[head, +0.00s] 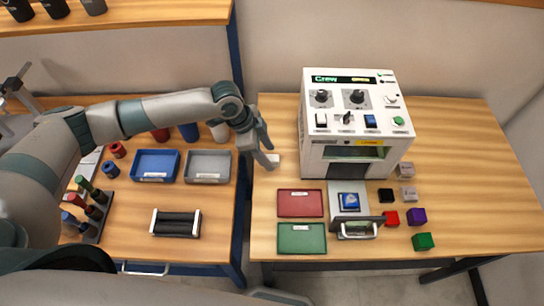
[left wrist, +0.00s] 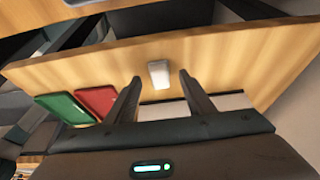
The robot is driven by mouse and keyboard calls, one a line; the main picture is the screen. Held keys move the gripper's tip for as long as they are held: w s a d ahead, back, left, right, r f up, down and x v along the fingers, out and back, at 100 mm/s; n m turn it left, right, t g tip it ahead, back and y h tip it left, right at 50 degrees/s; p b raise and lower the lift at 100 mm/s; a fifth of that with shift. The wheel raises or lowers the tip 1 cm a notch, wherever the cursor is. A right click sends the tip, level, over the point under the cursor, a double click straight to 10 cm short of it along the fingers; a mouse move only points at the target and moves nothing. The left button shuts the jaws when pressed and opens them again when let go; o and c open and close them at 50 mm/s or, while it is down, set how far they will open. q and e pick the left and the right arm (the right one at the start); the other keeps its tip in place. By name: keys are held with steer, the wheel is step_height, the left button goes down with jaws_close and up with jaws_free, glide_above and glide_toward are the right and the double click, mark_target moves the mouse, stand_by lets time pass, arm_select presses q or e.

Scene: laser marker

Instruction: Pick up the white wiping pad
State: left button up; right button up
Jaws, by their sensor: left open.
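The white wiping pad (left wrist: 158,74) lies on the wooden table, seen between and beyond my left gripper's fingers in the left wrist view. In the head view the pad (head: 275,160) is a small pale shape near the left edge of the right table, beside my gripper's fingertips. My left gripper (head: 268,154) is open and empty, just left of the pad. In the left wrist view both fingers (left wrist: 158,88) are spread apart, with the pad in the gap ahead of them. Contact with the pad cannot be made out. My right gripper is not in view.
The white laser machine (head: 355,125) stands right of the pad. A red tray (head: 300,203) and a green tray (head: 302,239) lie in front. Several coloured cubes (head: 422,241) are at right. A gap separates this table from the left one with blue (head: 155,164) and grey (head: 207,166) bins.

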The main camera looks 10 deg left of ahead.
mark_target(269, 157)
arm_select(q)
steer(key=shift+x, duration=0.8)
steer(key=shift+c, duration=0.5)
steer(key=c, duration=1)
steer(key=shift+r, duration=0.1)
step_height(269, 157, up, 8)
steer(key=shift+r+b, duration=0.2)
steer(key=shift+b, duration=1)
steer(key=shift+r, duration=0.75)
